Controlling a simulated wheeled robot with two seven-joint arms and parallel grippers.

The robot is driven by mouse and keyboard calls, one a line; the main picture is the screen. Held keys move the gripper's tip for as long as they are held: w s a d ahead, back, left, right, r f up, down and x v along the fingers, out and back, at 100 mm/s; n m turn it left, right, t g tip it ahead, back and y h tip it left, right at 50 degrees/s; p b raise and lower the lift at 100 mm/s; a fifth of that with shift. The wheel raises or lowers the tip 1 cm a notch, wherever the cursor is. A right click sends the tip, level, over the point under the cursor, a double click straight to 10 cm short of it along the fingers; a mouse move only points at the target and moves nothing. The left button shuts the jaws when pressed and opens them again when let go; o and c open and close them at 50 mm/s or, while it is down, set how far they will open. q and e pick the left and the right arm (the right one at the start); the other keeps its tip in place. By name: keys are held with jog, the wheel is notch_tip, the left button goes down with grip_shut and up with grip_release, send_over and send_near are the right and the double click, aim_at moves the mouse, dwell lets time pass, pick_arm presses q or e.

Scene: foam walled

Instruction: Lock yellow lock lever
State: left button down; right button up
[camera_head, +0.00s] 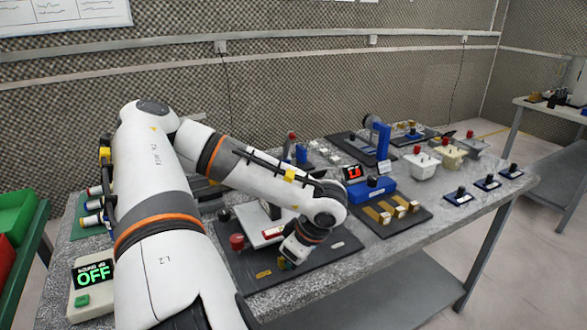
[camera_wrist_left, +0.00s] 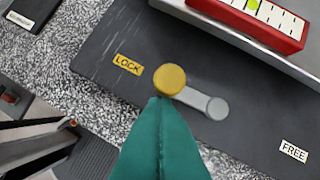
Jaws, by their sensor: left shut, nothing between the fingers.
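The lock lever shows in the left wrist view: a round yellow knob (camera_wrist_left: 169,79) on a short grey arm (camera_wrist_left: 193,97) that runs to a round grey pivot. It lies on a dark board (camera_wrist_left: 235,130). The yellow LOCK label (camera_wrist_left: 128,64) is just left of the knob; the white FREE label (camera_wrist_left: 294,151) is far off to the right, beyond the pivot. My left gripper (camera_wrist_left: 158,100) has its teal fingers shut, empty, with the tips right at the knob's lower edge; I cannot tell whether they touch. In the head view my left gripper (camera_head: 284,264) is low over the board, and the knob is hard to make out.
A red-framed panel (camera_wrist_left: 265,15) stands on the board behind the lever. In the head view a red knob (camera_head: 237,241) is left of my gripper, and a blue device with brass bars (camera_head: 378,211) is to the right. An OFF display box (camera_head: 94,285) is at front left.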

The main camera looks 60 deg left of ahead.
jog(key=shift+s+f, duration=0.2)
jog(key=shift+s, duration=0.15)
dwell(0.3)
